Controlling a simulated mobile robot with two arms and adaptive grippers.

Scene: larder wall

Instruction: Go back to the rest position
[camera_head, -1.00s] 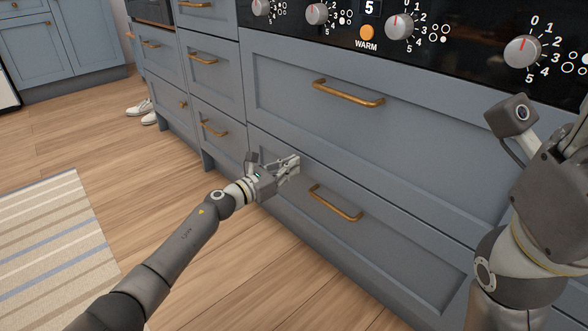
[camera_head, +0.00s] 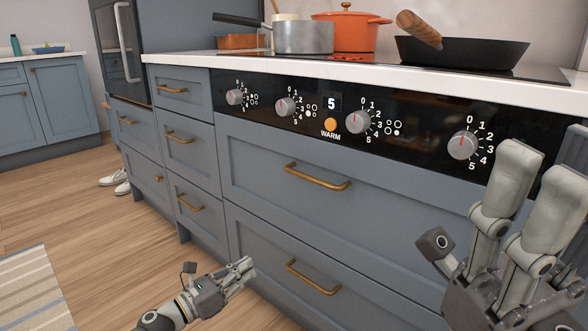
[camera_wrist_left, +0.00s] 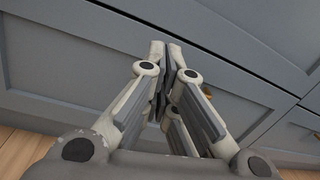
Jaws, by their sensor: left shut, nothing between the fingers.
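My left gripper (camera_head: 244,270) is low in the head view, in front of the lower wide blue-grey drawer (camera_head: 345,302). Its fingers are together with nothing between them. In the left wrist view the left gripper (camera_wrist_left: 172,55) shows its two fingers meeting at the tips, with drawer fronts behind. It is apart from the brass handle (camera_head: 313,277) of that drawer. My right gripper (camera_head: 543,165) is large at the right edge of the head view, with its fingers pointing up and a gap between them; I see nothing in it.
The wide upper drawer (camera_head: 260,165) is shut below the black control panel (camera_head: 420,145) with knobs. On top stand a grey pot (camera_head: 303,38), an orange pot (camera_head: 352,30) and a black pan (camera_head: 462,53).

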